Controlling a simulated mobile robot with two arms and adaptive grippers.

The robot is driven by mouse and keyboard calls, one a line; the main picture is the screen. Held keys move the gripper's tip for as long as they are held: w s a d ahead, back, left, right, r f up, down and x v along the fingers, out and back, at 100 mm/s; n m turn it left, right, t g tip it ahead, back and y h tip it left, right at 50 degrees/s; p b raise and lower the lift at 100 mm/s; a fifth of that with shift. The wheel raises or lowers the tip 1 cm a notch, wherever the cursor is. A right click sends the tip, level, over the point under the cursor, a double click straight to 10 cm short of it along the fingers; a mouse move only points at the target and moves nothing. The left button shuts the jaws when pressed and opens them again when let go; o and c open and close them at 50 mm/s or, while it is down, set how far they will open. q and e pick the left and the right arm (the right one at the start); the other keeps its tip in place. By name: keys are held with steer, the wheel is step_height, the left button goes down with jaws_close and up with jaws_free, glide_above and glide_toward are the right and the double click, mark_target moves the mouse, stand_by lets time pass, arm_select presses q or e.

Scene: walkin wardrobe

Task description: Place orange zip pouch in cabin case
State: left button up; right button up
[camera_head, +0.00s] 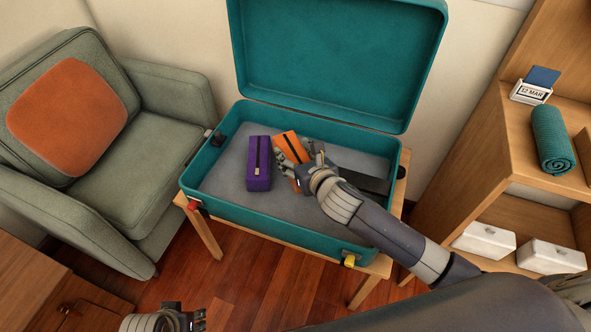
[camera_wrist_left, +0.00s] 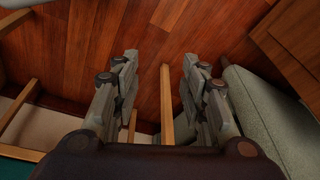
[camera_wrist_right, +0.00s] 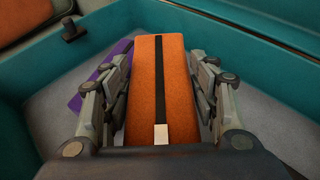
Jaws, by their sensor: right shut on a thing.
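The orange zip pouch (camera_head: 287,146) is inside the open teal cabin case (camera_head: 277,227), tilted, just right of a purple pouch (camera_head: 258,175). My right gripper (camera_head: 293,169) is shut on the orange pouch. In the right wrist view the pouch (camera_wrist_right: 160,75) lies between the two fingers, its black zip and pale pull facing the camera; whether it touches the case floor I cannot tell. My left gripper (camera_head: 182,318) is at the bottom edge of the head view. The left wrist view shows its fingers (camera_wrist_left: 153,85) wide apart with nothing between them.
The case stands on a wooden stand (camera_head: 207,236), lid raised at the back. A dark item (camera_head: 365,182) lies in its right part. A green armchair (camera_head: 130,180) stands left; shelves with a rolled teal towel (camera_head: 551,140) stand right. The case floor's left front is clear.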

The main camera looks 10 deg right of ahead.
steer(key=shift+f, duration=0.85)
step_height(320, 180, down, 3)
steer(key=shift+f+b, duration=0.1)
steer(key=shift+b, duration=0.8)
arm_select(q)
steer(key=v, duration=0.8)
steer(key=shift+w, duration=0.3)
arm_select(e)
steer(key=shift+f, duration=0.1)
arm_select(q)
steer(key=shift+a, duration=0.1)
arm_select(e)
steer(key=shift+f, duration=0.15)
steer(key=o, duration=1.2)
steer(key=shift+f, duration=0.1)
arm_select(q)
steer(key=shift+r, duration=0.1)
